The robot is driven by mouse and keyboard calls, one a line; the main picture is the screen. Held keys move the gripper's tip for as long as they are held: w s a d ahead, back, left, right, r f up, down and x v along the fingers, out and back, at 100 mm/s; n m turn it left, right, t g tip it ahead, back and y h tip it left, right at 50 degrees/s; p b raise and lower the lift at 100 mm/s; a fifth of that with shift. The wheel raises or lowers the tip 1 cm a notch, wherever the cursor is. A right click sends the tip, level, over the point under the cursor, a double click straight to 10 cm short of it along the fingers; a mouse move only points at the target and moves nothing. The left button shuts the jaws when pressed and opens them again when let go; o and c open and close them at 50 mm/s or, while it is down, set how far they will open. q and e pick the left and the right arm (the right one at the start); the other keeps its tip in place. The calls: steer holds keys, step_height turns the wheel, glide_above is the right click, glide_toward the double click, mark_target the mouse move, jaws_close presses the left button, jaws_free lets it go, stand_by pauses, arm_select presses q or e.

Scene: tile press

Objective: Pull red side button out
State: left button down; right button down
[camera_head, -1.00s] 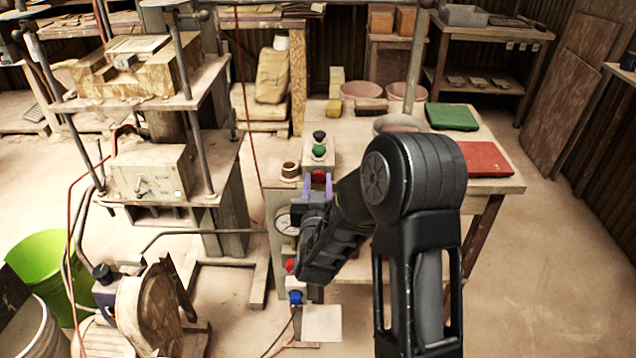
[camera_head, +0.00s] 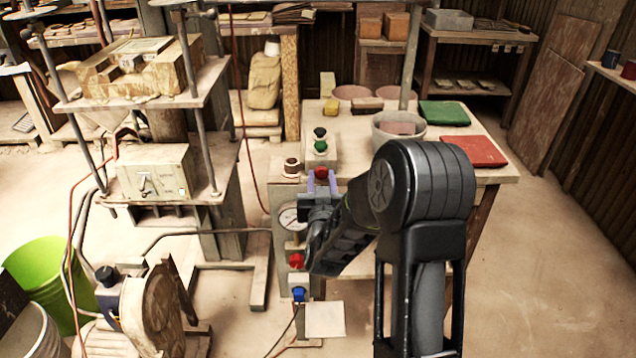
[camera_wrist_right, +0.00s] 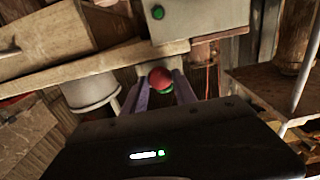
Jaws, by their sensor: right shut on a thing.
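The red side button (camera_head: 321,172) is a round red knob at the front side of the grey control box (camera_head: 322,158). A green button (camera_head: 320,146) and a black button (camera_head: 319,132) sit on top of the box. My right gripper (camera_head: 321,182) reaches the red button from the front, with its purple fingers on either side of it. In the right wrist view the red button (camera_wrist_right: 160,79) sits between the fingertips, and the gripper is shut on it. The fingers hide part of the button's sides. My left gripper is not in view.
A pressure gauge (camera_head: 290,218) and a lower red knob (camera_head: 296,260) with a blue fitting (camera_head: 299,293) are below. The press (camera_head: 150,175) stands at left.

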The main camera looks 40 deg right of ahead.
steer(key=c, duration=1)
jaws_free()
steer(key=shift+o, duration=0.2)
steer(key=shift+s, duration=0.1)
steer(key=v, duration=0.7)
steer(key=shift+s+a+b, duration=0.25)
steer(key=shift+a+b, duration=0.1)
